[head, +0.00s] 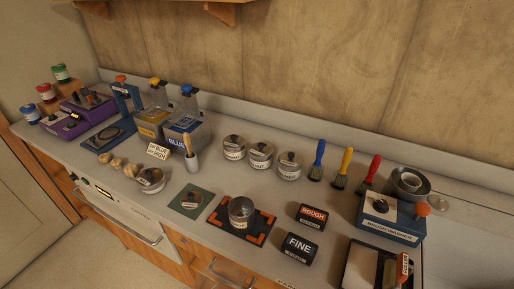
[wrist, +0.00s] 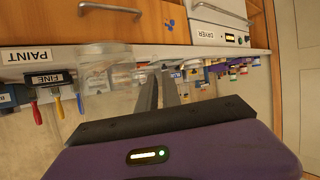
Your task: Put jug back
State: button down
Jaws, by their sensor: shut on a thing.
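The clear jug (wrist: 106,70) shows in the wrist view, in front of the bench edge. Its see-through wall lets the bench show behind it. My gripper (wrist: 160,70) is shut on the jug at its side; the handle between the fingertips is hard to make out. The wrist picture is upside down, with the bench front at the top. Neither my gripper nor the held jug can be made out in the head view. A black mat with orange corners (head: 265,238) lies near the bench's front edge and carries a small labelled glass vessel (head: 241,208).
ROUGH (head: 312,217) and FINE (head: 299,248) blocks stand right of the mat. Three brushes (head: 345,168) and several lidded jars (head: 261,154) stand behind. A blue device (head: 391,218) is at right. A green mat (head: 191,208) with a small dish lies left.

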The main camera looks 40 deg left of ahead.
jog(key=w+d+f+m+t+h, duration=0.1)
jog(key=w+d+f+m+h, duration=0.2)
jog(key=w+d, duration=0.4)
jog(key=w+d+f+m+t+h, duration=0.2)
jog(key=w+d, duration=0.6)
jog(key=d, duration=1.6)
jog(key=w+d+f+m+t+h, duration=0.1)
jog(key=w+d+f+m+h, duration=0.4)
jog(key=d, duration=1)
jog(key=w, duration=0.2)
jog(key=shift+w+d+f+t, duration=0.15)
jog(key=shift+w+f+t, duration=0.15)
jog(key=shift+w+f, duration=0.1)
jog(key=shift+r, duration=0.1)
jog(key=shift+f+b, duration=0.85)
